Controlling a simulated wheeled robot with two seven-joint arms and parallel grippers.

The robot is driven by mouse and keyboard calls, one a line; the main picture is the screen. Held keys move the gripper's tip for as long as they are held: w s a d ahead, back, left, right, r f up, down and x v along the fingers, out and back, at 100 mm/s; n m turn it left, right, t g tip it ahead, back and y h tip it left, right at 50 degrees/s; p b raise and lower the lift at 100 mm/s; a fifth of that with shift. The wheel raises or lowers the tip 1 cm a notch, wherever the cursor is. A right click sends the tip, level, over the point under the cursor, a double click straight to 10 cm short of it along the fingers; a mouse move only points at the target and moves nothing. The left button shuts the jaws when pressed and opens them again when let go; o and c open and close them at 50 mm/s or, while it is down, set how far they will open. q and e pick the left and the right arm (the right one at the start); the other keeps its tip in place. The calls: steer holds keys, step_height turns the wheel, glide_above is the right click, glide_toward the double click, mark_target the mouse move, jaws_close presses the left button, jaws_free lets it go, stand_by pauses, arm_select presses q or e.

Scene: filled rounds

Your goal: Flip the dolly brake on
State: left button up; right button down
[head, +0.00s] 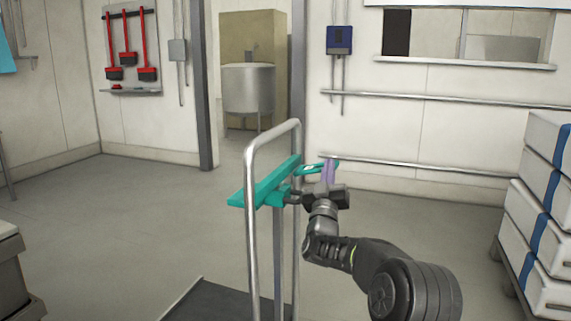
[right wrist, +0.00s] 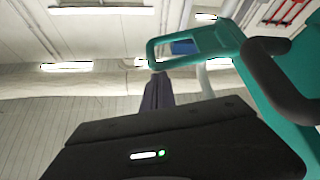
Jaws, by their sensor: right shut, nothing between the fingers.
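The dolly has a tall silver tube handle (head: 251,225) and a dark platform (head: 215,304) low in the head view. A teal bar (head: 262,186) crosses the handle. A teal lever with an open loop end (head: 313,169) sticks out to the right of it. In the right wrist view the loop (right wrist: 190,46) is just beyond my fingers, joined to a wider teal part (right wrist: 288,85). My right gripper (head: 330,167) is shut and empty, its purple-grey fingers at the loop end; they also show in the right wrist view (right wrist: 157,92). I cannot tell whether they touch it. My left gripper is out of view.
White boxes with blue bands (head: 541,190) are stacked at the right. Wall rails (head: 420,98) run behind. The floor left of the dolly is clear.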

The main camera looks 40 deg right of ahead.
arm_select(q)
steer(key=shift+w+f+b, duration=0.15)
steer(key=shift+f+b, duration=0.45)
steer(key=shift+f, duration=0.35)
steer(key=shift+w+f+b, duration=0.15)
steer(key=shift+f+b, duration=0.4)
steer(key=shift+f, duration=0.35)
arm_select(e)
steer(key=shift+s+d+f+m+g+h, duration=0.15)
steer(key=shift+f+m+g+h, duration=0.25)
steer(key=shift+m, duration=0.4)
steer(key=shift+s+f+m+g+h, duration=0.1)
steer(key=shift+f+m+g+h, duration=0.25)
steer(key=shift+m, duration=0.45)
steer(key=shift+f, duration=0.2)
